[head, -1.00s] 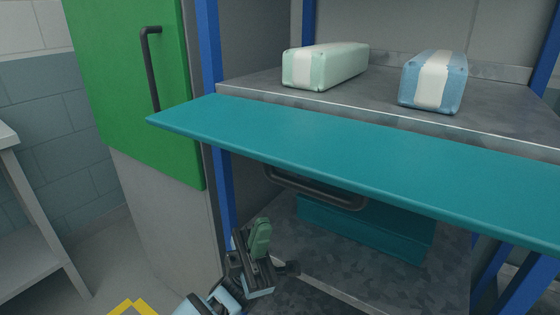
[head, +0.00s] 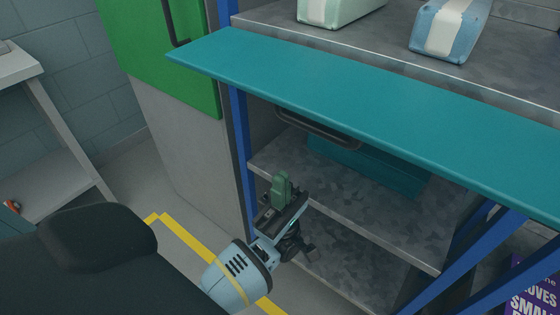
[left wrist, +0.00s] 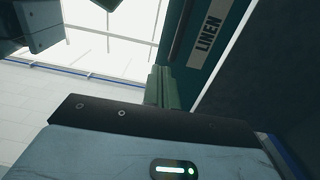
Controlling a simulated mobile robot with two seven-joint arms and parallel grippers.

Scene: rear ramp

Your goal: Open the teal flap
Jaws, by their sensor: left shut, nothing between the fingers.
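The teal flap (head: 370,105) juts out roughly level from the front of the shelf unit in the head view. Its dark bar handle (head: 318,130) shows below its front edge. In the left wrist view the flap (left wrist: 217,18) is seen from below, with a "LINEN" label (left wrist: 207,37) and the dark handle (left wrist: 181,30). My left gripper (head: 282,182) is below the flap and its handle, in front of the lower compartment. Its green fingers are shut and empty, and look apart from the flap. They also show in the left wrist view (left wrist: 162,88). My right gripper is out of view.
A teal block (head: 370,168) lies inside the compartment under the flap. A pale green case (head: 335,8) and a blue case (head: 448,28) stand on the shelf above. Left are a green door (head: 165,60) and a grey bench (head: 45,130). Blue posts (head: 240,150) frame the unit.

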